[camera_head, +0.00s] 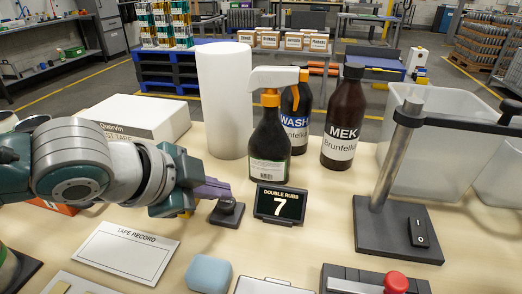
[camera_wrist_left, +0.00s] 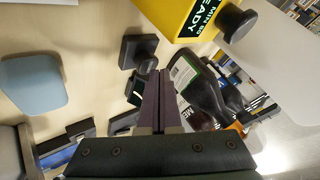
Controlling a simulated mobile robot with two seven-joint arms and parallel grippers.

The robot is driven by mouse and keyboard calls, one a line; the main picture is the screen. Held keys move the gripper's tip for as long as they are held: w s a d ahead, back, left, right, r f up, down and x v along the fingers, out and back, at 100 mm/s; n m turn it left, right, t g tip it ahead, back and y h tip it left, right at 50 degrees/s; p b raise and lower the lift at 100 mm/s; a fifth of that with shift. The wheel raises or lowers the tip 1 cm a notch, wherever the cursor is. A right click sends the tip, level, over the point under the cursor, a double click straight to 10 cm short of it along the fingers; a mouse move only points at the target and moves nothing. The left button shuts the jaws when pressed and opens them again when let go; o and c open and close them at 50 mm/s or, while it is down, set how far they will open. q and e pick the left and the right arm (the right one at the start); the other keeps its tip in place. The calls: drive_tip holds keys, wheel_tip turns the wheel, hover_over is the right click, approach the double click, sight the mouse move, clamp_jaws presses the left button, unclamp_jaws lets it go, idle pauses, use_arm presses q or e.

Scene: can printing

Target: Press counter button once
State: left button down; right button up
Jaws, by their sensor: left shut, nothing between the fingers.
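The black counter button (camera_head: 227,211) is a rounded knob on a small square base on the table. It also shows in the left wrist view (camera_wrist_left: 141,50), just beyond my fingertips. The counter display (camera_head: 280,204) stands to its right and reads "DOUBLE RUBS 7". My left gripper (camera_head: 218,189) comes in from the left, its purple fingers shut and empty, at the button's upper left in the head view. My right gripper is not in view.
A black spray bottle (camera_head: 269,145), a MEK bottle (camera_head: 344,120) and a white roll (camera_head: 223,95) stand behind. A tape record card (camera_head: 125,252) and blue sponge (camera_head: 209,273) lie in front. A metal stand (camera_head: 398,235) is at right.

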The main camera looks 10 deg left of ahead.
sight(220, 205)
use_arm(q)
drive_tip(key=shift+f+b, duration=0.65)
drive_tip(key=shift+f, duration=0.3)
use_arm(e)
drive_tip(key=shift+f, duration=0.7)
use_arm(q)
drive_tip(key=shift+r, duration=0.1)
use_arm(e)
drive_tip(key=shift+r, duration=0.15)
use_arm(q)
drive_tip(key=shift+r+p, duration=1.3)
drive_tip(key=shift+p, duration=0.15)
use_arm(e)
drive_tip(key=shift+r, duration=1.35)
use_arm(q)
wheel_tip(220, 205, up, 5)
drive_tip(key=p, duration=0.5)
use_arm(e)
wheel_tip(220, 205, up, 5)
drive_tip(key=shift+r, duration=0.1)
